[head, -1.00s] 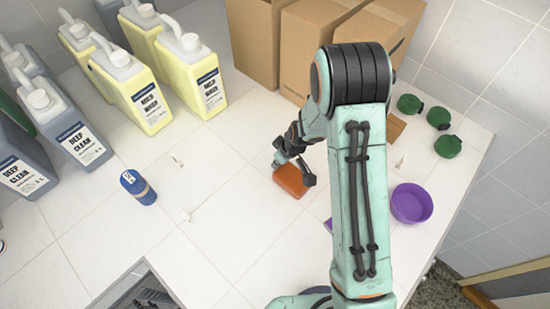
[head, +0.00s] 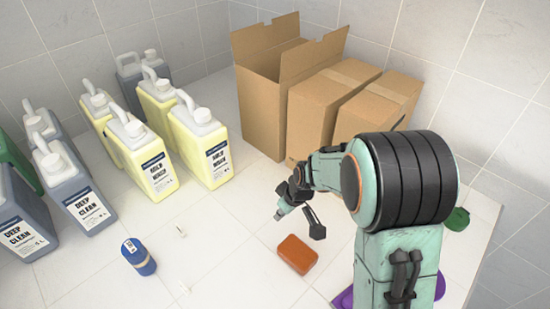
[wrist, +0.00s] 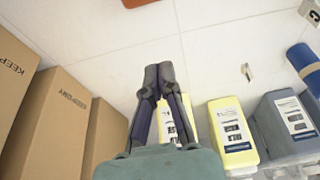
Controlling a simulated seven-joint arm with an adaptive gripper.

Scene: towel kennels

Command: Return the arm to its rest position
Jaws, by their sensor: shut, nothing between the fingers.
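My gripper (head: 298,222) is in the middle of the head view, raised above the white tiled surface. In the wrist view its fingers (wrist: 159,72) are close together, shut and empty. An orange-brown block (head: 298,254) lies flat on the tiles just in front of my gripper and apart from it. A corner of the block (wrist: 110,10) also shows at the top of the wrist view. My arm fills the right side of the head view and hides part of the surface.
Cardboard boxes (head: 262,100) stand at the back, close behind my gripper. Yellow jugs (head: 145,155) and grey jugs (head: 72,190) stand at the left. A blue bottle (head: 139,257) and a green item (head: 457,219) are on the surface. Tiles left of the block are mostly clear.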

